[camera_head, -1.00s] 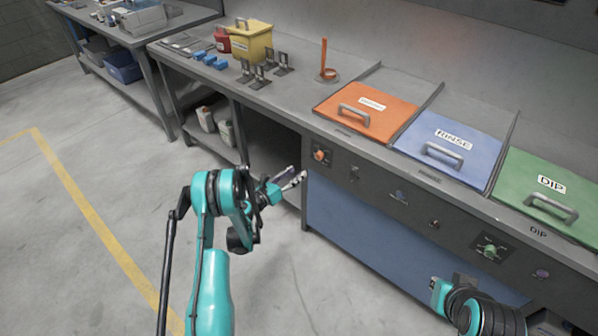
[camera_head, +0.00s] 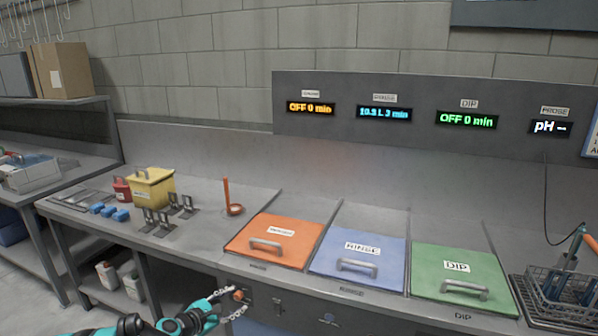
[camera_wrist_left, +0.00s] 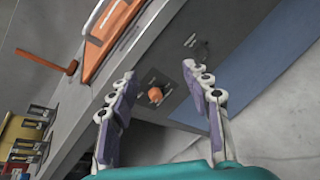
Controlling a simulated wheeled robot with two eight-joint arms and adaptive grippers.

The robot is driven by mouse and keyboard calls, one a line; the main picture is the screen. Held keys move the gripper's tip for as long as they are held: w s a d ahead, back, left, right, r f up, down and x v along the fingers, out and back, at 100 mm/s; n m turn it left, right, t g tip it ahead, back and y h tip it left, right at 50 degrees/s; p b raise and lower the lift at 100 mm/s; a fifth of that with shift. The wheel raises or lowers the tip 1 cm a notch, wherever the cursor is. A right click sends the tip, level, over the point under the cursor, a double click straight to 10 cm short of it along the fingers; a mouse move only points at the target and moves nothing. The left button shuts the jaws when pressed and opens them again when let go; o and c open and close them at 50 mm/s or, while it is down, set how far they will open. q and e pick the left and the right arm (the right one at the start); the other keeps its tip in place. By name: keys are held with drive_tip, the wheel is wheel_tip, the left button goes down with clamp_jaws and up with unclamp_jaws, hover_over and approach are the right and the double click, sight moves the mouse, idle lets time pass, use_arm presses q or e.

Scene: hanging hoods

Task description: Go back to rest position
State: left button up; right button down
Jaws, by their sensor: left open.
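My left gripper (camera_head: 232,303) is at the bottom of the head view, in front of the bench's front panel near an orange knob (camera_head: 238,295). In the left wrist view the left gripper (camera_wrist_left: 166,92) has its fingers spread apart with nothing between them. The orange knob (camera_wrist_left: 155,93) shows beyond and between the fingers; I see no contact. My right gripper is not in any current view.
Orange (camera_head: 275,239), blue (camera_head: 359,257) and green (camera_head: 462,274) lids lie on the bench. A yellow box (camera_head: 153,190), an upright orange-handled tool (camera_head: 228,195) and small stands (camera_head: 160,219) are left of them. A wire basket (camera_head: 555,300) stands at right.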

use_arm(q)
drive_tip(key=s+d+r+m+g+y, duration=0.1)
drive_tip(key=s+d+r+m+g, duration=0.2)
drive_tip(key=s+m, duration=0.35)
drive_tip(key=s+d+r+m+y, duration=0.1)
drive_tip(key=s+d+r+m, duration=0.2)
drive_tip(key=s+r+m, duration=0.35)
drive_tip(key=s+a+f+m+y, duration=0.1)
drive_tip(key=s+m, duration=0.4)
drive_tip(key=s, duration=0.6)
drive_tip(key=s+a+f+m+g+y, duration=0.1)
drive_tip(key=s+m, duration=0.4)
drive_tip(key=s, duration=0.5)
drive_tip(key=a+y, duration=0.1)
drive_tip(key=y, duration=0.1)
drive_tip(key=shift+s+f+m+g+y, duration=0.3)
drive_tip(key=shift+s+f, duration=0.05)
drive_tip(key=shift+f, duration=0.05)
